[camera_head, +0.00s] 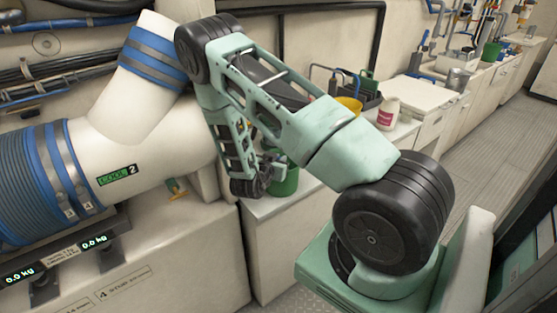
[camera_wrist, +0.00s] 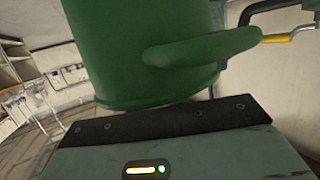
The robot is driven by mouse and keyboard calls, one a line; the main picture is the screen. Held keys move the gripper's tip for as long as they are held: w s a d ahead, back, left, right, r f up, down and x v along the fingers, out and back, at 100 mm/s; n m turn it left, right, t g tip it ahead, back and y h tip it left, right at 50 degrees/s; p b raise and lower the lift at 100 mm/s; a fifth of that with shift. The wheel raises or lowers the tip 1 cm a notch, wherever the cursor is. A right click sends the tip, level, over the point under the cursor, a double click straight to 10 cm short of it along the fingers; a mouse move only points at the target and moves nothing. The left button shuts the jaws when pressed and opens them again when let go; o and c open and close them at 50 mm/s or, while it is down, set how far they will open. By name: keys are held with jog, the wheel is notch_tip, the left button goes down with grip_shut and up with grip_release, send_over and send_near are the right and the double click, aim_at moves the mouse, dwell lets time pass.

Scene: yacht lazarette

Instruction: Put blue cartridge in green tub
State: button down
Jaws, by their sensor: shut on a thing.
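My gripper (camera_head: 250,186) is low over the counter, left of and close against a green tub (camera_head: 286,180). My arm partly covers the tub. In the wrist view a green vessel with a side handle (camera_wrist: 140,60) fills the upper middle, very near and just beyond the dark edge of my gripper. It seems to be the same tub. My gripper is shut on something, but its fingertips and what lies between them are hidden. I cannot make out a blue cartridge in either view.
The counter (camera_head: 285,235) also holds a yellow container (camera_head: 349,104), a white bottle with a red label (camera_head: 388,114) and a dark caddy of tools (camera_head: 362,92). A large white pipe (camera_head: 150,150) stands close on the left. A dark tool with a yellow grip (camera_wrist: 276,39) is behind the vessel.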

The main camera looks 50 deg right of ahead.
jog(key=shift+f, duration=0.2)
jog(key=c, duration=1.4)
grip_release()
jog(key=shift+r, duration=0.15)
jog(key=b+v, duration=0.1)
jog(key=v, duration=1.1)
jog(key=shift+b, duration=0.4)
